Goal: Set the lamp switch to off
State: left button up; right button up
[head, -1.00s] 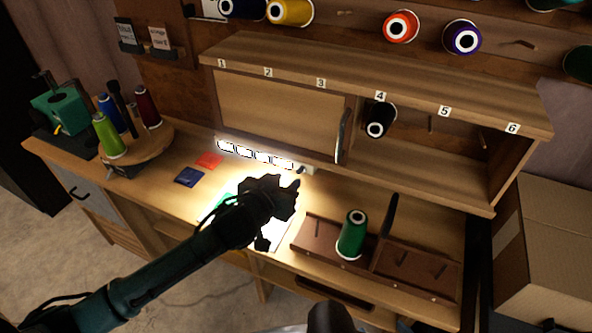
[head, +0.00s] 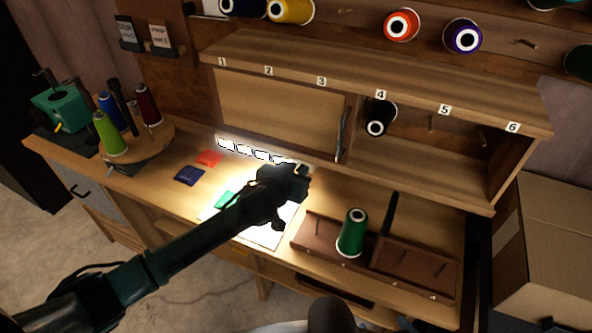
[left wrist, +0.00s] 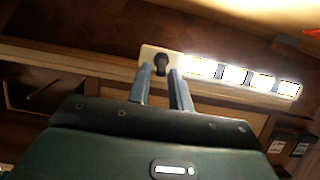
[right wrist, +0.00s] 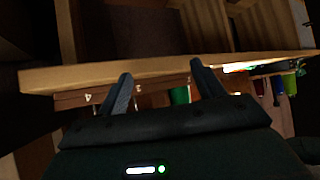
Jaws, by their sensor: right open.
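The lamp is a lit strip of several bright panels (head: 250,150) under the shelf; it also shows in the left wrist view (left wrist: 245,77). Its switch, a small black knob (left wrist: 162,63), sits on a pale plate at the strip's end. My left gripper (head: 303,170) is at that end and hides the knob in the head view. In the left wrist view, my left gripper's fingers (left wrist: 161,72) are partly apart, one on each side of the knob; contact cannot be told. My right gripper (right wrist: 161,68) is open and empty, facing a wooden board edge.
A green spool (head: 352,233) stands on a brown peg rack (head: 415,268) right of my left gripper. A sliding panel with a dark handle (head: 342,135) is just above. A black spool (head: 380,118) hangs under number 4. Cardboard boxes (head: 550,240) stand at right.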

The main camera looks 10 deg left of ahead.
pick_arm(q)
grip_shut()
jog(key=shift+f, duration=0.15)
jog(key=t+b, duration=0.1)
jog(key=b, duration=0.5)
jog(key=f+t+h+b, duration=0.1)
jog(key=t+b, duration=0.1)
jog(key=b, duration=0.4)
jog(key=f+t+b, duration=0.1)
jog(key=t+b, duration=0.1)
jog(key=b, duration=0.3)
jog(key=shift+s+a+h+b, duration=0.1)
jog(key=shift+s+h+b, duration=0.2)
jog(key=shift+h+b, duration=0.1)
pick_arm(e)
notch_tip(320, 180, down, 6)
jog(key=w+a+t+y, duration=0.1)
jog(key=a+t, duration=0.1)
jog(key=shift+a+m+t+y, duration=0.2)
jog(key=shift+m+t+y, duration=0.1)
jog(key=shift+m+y, duration=0.1)
jog(key=shift+r, duration=0.25)
pick_arm(q)
jog(key=shift+o, duration=1.5)
grip_release()
